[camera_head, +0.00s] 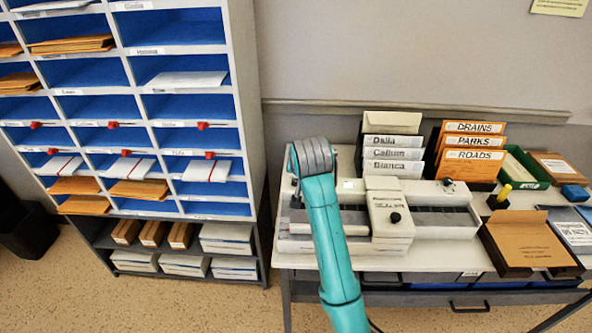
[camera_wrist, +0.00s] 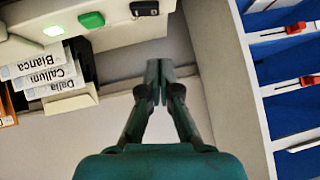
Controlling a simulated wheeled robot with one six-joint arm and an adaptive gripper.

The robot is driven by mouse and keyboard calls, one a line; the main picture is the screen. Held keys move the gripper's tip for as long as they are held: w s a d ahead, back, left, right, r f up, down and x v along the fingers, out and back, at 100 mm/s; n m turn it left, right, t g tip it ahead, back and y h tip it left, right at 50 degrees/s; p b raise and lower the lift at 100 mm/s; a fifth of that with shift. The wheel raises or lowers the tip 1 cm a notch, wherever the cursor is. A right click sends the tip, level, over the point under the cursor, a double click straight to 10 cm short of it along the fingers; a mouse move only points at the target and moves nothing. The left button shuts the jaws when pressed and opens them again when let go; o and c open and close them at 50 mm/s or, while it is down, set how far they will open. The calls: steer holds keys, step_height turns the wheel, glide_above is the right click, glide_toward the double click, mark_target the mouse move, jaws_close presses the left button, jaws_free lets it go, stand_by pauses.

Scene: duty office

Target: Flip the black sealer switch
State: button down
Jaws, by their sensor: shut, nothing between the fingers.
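The black sealer switch (camera_wrist: 145,8) is a small dark rocker at the top edge of the wrist view, on the pale sealer. Beside it on the panel are a green button (camera_wrist: 91,20) and a lit green lamp (camera_wrist: 53,31). My gripper (camera_wrist: 158,68) is shut and empty, its fingertips apart from the switch and below it in the wrist view. In the head view the white sealer (camera_head: 390,228) stands on the table, with a black knob on its front. There my arm hides the gripper, and I cannot make out the switch.
White folders labelled Dalia, Callum and Bianca (camera_head: 392,155) stand behind the sealer. Orange folders (camera_head: 472,150) stand to their right. A blue-backed pigeonhole rack (camera_head: 242,100) rises left of the table. A brown box (camera_head: 525,240) lies at the table's right front.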

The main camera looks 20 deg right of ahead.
glide_above(292, 180)
steer(key=s, duration=0.3)
steer(key=f, duration=0.5)
steer(key=shift+w+d+f, duration=0.15)
steer(key=shift+d+f, duration=0.1)
steer(key=shift+f, duration=0.05)
steer(key=shift+a+f, duration=0.25)
steer(key=shift+f, duration=0.95)
steer(key=shift+a+f, duration=0.15)
steer(key=shift+f, duration=0.55)
